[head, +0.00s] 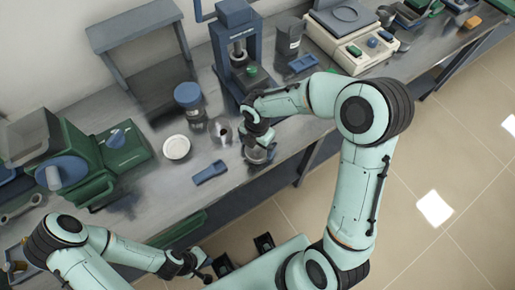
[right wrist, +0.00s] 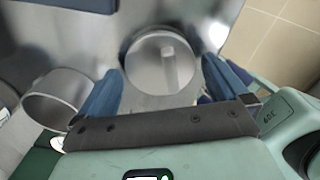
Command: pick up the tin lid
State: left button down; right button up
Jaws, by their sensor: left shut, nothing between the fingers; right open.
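In the head view the lid (head: 257,156) is partly hidden under my right gripper (head: 258,146). An open metal tin (right wrist: 55,98) stands to the left of the gripper; in the head view the tin (head: 220,129) is beside the lid. My left gripper (head: 206,275) is shut and empty, low in the head view, away from the lid.
A white dish (head: 176,148), a blue-lidded jar (head: 188,101) and a small blue object (head: 210,173) lie left of the lid. A blue press (head: 236,45) stands behind it. A green machine (head: 85,160) is at left, a scale (head: 350,40) at back right. The bench's front edge is close to the lid.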

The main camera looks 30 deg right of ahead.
jog(key=shift+f, duration=0.5)
jog(key=c, duration=0.8)
jog(key=shift+r, duration=0.2)
